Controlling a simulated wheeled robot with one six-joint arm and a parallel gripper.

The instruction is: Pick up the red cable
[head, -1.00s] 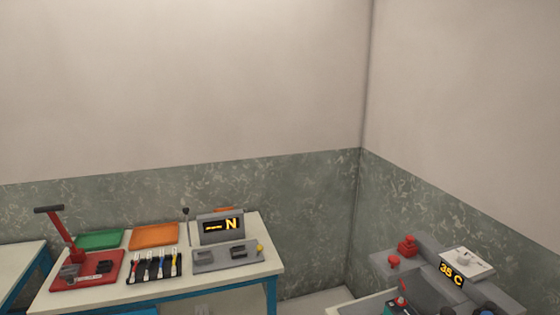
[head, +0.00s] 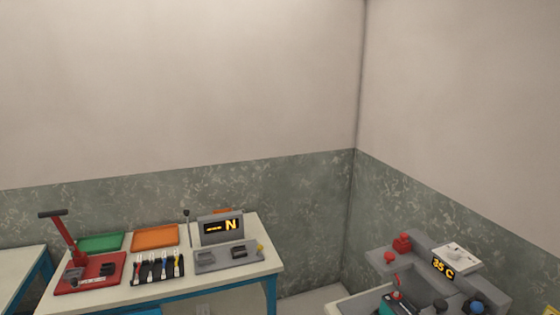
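A black rack (head: 158,280) on the table holds several small cables with pale tops, side by side. A blue cable (head: 164,268) and a yellow cable (head: 177,267) can be told apart in it. My gripper is not in view.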

